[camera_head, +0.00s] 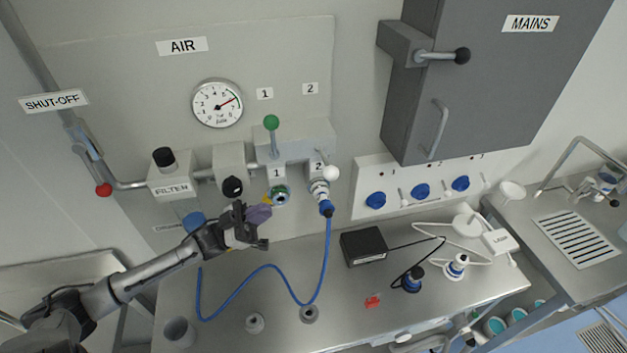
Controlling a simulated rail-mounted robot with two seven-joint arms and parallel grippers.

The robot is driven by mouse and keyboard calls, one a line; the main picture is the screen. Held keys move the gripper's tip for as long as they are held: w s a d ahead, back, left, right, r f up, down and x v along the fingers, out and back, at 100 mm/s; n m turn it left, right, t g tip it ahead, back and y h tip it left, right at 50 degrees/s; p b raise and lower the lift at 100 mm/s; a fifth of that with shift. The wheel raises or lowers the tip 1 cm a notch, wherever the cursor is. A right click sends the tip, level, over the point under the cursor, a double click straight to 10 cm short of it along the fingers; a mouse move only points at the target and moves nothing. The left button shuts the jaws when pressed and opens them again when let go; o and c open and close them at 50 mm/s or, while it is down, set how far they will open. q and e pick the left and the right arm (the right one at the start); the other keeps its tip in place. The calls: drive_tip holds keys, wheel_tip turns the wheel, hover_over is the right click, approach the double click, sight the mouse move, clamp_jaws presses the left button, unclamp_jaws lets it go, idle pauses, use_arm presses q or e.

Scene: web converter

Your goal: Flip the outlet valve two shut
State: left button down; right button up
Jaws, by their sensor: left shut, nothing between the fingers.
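Outlet valve two (331,172) has a short lever with a white knob. It slants down and to the right in front of the manifold's "2" side. Below it, a blue hose (327,228) is plugged into outlet two (320,190). Outlet valve one (271,122) has a green knob, and its lever stands upright. My left gripper (262,229) is shut and empty, below outlet one (280,195) and to the left of and below valve two's knob, apart from it. My right gripper is not in view.
The blue hose loops down over the steel bench (240,290) below my left gripper. The filter (165,175) and regulator (231,170) stick out from the wall at left. The grey mains cabinet (470,70) juts out at right. A black box (363,246) sits on the bench.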

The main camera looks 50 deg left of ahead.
use_arm(q)
drive_tip(key=p, duration=0.4)
approach(326, 163)
drive_tip(key=w+d+r, duration=0.2)
drive_tip(key=d+r, duration=0.1)
drive_tip(key=d, duration=0.2)
drive_tip(key=shift+w+d+r+p, duration=0.15)
drive_tip(key=shift+w+p, duration=0.2)
drive_tip(key=shift+p, duration=0.05)
